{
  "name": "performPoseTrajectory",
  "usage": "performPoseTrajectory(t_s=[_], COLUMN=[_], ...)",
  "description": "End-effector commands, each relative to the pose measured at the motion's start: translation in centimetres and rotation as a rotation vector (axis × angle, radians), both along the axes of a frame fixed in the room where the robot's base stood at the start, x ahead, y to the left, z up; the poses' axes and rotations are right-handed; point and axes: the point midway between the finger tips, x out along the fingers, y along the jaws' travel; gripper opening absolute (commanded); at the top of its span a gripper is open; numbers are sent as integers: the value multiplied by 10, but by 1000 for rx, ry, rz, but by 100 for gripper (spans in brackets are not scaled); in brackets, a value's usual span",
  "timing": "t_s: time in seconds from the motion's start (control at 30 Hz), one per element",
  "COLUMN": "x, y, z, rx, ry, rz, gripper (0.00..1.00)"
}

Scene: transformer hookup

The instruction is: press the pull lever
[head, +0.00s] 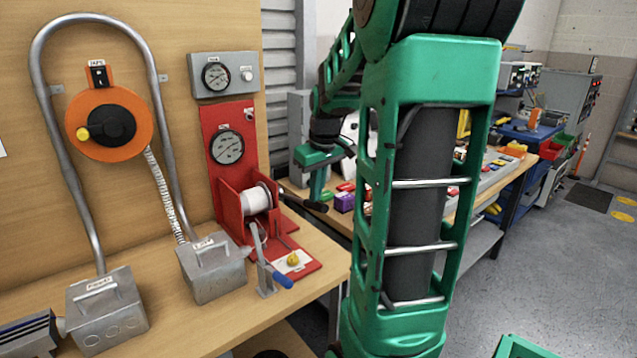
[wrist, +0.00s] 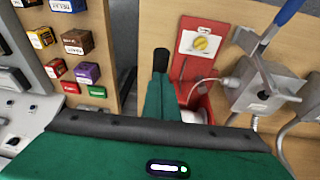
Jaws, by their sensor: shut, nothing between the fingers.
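The pull lever (head: 259,249) is a grey metal arm with a blue handle, hinged on a small bracket on the wooden bench in front of the red panel. The handle leans down towards the bench's front edge in the head view. In the wrist view the lever (wrist: 262,46) shows at the upper right, its blue handle running out of the top edge. My gripper (wrist: 160,60) is shut and empty, its dark tip beside the red panel's base. It is apart from the lever, to the lever's left in the wrist view and beyond it in the head view.
The red panel (head: 214,140) carries a gauge and a white spool (head: 257,199). A grey metal box (head: 212,272) stands close beside the lever, with a conduit rising from it. A second bench with small coloured boxes (head: 345,201) is behind. My green arm blocks the middle.

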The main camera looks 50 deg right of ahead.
Motion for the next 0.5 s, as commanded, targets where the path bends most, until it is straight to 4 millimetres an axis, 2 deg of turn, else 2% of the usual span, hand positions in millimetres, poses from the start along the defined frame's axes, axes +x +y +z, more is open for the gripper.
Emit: performPoseTrajectory(t_s=[0.13,0.5], x=[-4,-16], y=[13,14], z=[-24,-78], rx=[3,2], ry=[7,7], rz=[18,17], gripper=[0,0])
